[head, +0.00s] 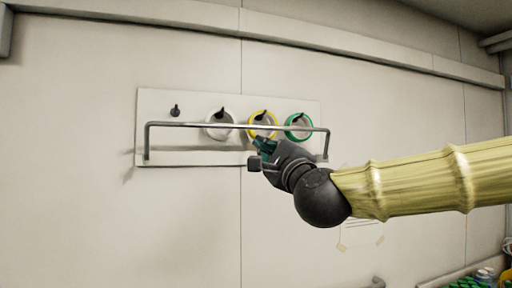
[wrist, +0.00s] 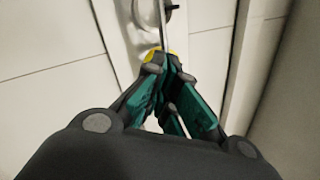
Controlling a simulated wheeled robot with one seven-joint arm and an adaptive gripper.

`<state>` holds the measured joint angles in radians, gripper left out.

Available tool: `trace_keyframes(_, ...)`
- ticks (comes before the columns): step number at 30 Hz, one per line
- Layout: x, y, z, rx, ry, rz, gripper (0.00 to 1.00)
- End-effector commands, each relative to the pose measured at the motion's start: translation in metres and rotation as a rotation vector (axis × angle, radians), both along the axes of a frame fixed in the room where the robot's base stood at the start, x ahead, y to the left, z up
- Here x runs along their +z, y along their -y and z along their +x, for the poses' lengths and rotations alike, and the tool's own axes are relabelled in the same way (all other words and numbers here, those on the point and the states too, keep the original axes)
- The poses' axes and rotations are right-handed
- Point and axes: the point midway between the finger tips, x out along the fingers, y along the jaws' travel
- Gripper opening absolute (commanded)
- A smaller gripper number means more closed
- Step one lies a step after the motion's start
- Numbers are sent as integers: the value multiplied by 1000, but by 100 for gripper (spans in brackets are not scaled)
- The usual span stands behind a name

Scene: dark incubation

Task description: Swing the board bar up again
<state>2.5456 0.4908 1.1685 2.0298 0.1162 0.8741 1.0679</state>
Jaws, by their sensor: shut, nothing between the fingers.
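A pale board (head: 190,160) is fixed to the wall. Its grey board bar (head: 190,125) is a wide U shape, with side arms running down to the board's lower left and lower right. The long part crosses in front of the rings; its shadow lies lower on the board. My gripper (head: 260,144) is shut and empty, its fingertips just below the bar, near the yellow ring. In the wrist view my gripper (wrist: 170,72) has its fingertips together, with the bar (wrist: 164,25) running up from near them. I cannot tell whether they touch.
A white ring (head: 220,131), a yellow ring (head: 250,132) and a green ring (head: 291,133) hang on dark pegs. A bare peg (head: 175,110) is at the left. A rail (head: 330,53) crosses the wall above. Wall left of the board is clear.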

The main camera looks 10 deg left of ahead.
Motion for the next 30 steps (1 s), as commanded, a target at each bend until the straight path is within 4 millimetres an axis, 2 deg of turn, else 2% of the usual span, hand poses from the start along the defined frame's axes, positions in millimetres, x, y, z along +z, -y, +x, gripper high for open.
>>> trace_keyframes(1, -12, 1, -1, 32, -41, 74, 0)
trace_keyframes(15, -37, 13, -20, 369, -411, 759, 0)
trace_keyframes(23, -38, 18, -24, 454, -497, 918, 0)
trace_keyframes(30, -26, 8, -10, 459, -500, 924, 0)
